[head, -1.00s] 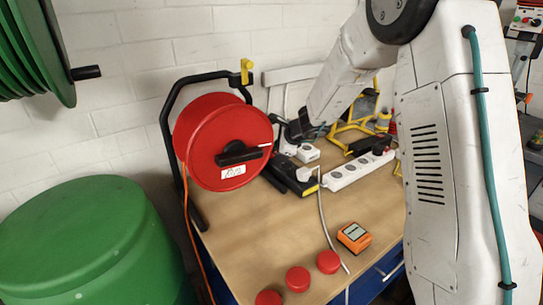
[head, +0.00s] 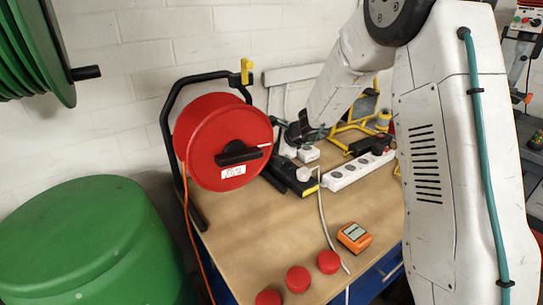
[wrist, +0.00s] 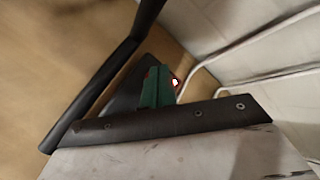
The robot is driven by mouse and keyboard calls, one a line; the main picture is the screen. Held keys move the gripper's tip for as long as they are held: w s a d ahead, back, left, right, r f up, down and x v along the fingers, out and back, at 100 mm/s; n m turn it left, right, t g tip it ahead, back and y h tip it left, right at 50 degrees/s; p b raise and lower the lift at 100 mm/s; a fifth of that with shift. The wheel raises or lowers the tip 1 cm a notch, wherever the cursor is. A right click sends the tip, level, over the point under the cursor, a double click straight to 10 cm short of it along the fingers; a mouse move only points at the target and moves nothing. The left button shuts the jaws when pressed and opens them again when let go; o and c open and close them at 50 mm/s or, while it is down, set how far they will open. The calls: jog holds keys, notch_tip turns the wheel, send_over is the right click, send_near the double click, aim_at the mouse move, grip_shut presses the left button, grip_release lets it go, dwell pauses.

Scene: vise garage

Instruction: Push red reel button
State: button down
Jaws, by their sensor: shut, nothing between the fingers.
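The red reel (head: 222,142) stands upright in a black tube frame at the back left of the table, with a dark handle and a white label on its face. My gripper (head: 294,131) is just right of the reel, small and dark in the head view. In the wrist view my gripper (wrist: 158,88) shows green fingers, shut and empty. A small red and white spot (wrist: 175,82) is right at the fingertips. I cannot tell whether it is the reel button or whether the fingers touch it. Black tubing (wrist: 100,95) runs left of the fingers.
On the table (head: 255,235) are a white power strip (head: 345,172), an orange meter (head: 354,237) and several red discs (head: 298,279) near the front edge. A yellow stand (head: 352,127) is behind. A green drum (head: 85,240) stands at left. The table's middle is clear.

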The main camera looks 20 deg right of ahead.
dwell(0.5)
jog(key=shift+r, duration=0.7)
jog(key=shift+r, duration=2.55)
